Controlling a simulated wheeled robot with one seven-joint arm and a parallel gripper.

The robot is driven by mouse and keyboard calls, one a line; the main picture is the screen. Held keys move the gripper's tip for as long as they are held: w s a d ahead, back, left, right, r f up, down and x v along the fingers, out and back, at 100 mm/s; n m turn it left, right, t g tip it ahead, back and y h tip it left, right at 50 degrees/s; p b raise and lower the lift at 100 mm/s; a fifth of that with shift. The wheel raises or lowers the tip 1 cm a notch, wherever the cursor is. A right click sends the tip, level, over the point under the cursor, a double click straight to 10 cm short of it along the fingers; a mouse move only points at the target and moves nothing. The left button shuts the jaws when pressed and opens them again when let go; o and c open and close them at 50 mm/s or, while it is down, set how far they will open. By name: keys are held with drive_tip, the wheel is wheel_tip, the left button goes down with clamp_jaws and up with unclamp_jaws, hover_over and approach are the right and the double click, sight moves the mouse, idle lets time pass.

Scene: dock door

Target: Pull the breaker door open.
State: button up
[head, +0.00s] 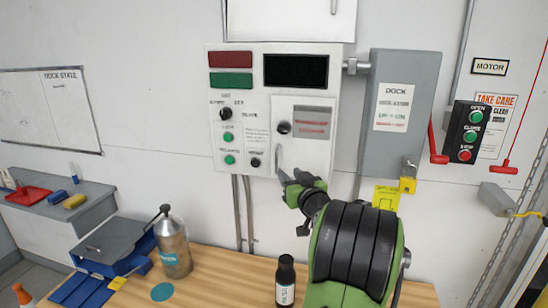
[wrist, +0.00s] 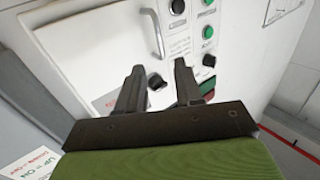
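The breaker door (head: 318,150) is a small pale door with a window, low on the right of the white control panel (head: 218,130). It looks closed. A light bar handle (head: 279,158) stands upright at its lower left; in the wrist view the handle (wrist: 154,32) shows beyond my fingertips. A black knob (head: 284,128) sits above the handle; it also shows between my fingers in the wrist view (wrist: 156,82). My gripper (head: 292,178) is open and empty, just below the handle in the head view. In the wrist view my gripper (wrist: 159,68) shows a gap between its fingers.
A grey dock isolator box (head: 408,75) with a yellow padlock (head: 408,185) hangs right of the panel. Below is a wooden bench (head: 225,278) with a black bottle (head: 285,283) and a metal flask (head: 173,248). A push-button station (head: 468,130) is farther right.

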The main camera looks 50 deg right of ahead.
sight(277, 160)
drive_tip(key=p+x, duration=0.3)
drive_tip(key=x, duration=0.7)
drive_tip(key=shift+r, duration=0.1)
drive_tip(key=shift+s, duration=0.1)
drive_tip(key=shift+a, duration=0.1)
clamp_jaws()
idle(0.7)
